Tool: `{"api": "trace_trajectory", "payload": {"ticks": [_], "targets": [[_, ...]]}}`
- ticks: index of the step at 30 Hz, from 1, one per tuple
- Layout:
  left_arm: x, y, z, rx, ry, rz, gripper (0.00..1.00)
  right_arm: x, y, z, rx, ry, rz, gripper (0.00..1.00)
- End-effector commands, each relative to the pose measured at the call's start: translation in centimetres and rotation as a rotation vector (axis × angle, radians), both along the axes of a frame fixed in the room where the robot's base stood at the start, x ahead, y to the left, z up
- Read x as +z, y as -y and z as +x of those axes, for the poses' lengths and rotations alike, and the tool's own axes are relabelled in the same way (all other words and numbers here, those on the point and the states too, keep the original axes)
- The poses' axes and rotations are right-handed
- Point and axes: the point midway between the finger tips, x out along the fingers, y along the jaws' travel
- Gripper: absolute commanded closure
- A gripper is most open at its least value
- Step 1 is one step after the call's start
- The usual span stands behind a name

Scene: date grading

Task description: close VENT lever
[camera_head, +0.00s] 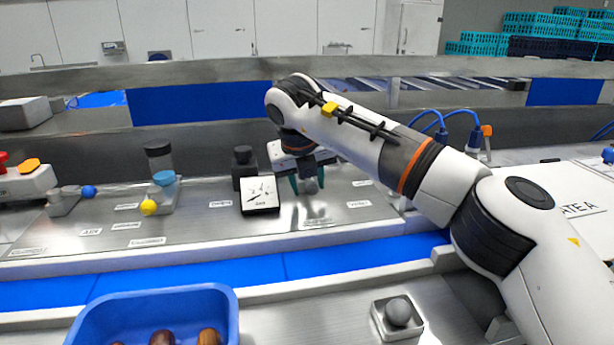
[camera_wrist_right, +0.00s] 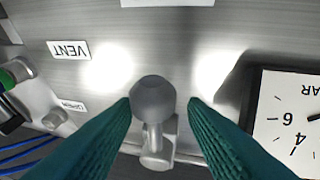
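The VENT lever has a grey ball knob (camera_wrist_right: 153,98) on a short metal stem (camera_wrist_right: 157,145); it also shows in the head view (camera_head: 310,186). A white VENT label (camera_wrist_right: 68,50) lies on the panel beside it. My right gripper (camera_wrist_right: 160,102) is open, with its green fingers on either side of the knob. A gap shows on the right of the knob; I cannot tell whether the left finger touches it. In the head view my right gripper (camera_head: 308,178) is over the panel, right of the gauge. My left gripper is not in view.
A square white gauge (camera_head: 260,194) stands close to the fingers. Levers with yellow (camera_head: 148,207) and blue (camera_head: 89,191) knobs are further left. A blue tray (camera_head: 228,305) with dates and a grey ball on a square base (camera_head: 398,312) are in front.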

Motion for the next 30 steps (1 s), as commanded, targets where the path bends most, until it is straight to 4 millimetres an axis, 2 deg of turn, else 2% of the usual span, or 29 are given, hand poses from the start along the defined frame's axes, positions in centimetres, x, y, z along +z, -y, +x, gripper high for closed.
{"api": "trace_trajectory", "payload": {"ticks": [11,14,24,30], "targets": [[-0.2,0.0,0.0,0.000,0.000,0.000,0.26,1.1,0.0,-0.1,0.000,0.012,0.004,0.60],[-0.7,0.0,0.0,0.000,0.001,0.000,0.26,2.4,-0.2,-0.7,0.001,0.014,0.007,0.60],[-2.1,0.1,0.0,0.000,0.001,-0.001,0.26,8.8,-0.6,-3.9,0.001,0.012,0.004,0.60],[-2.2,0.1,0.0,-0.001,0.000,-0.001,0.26,10.9,-0.7,-4.9,0.000,0.010,0.003,0.60]]}}
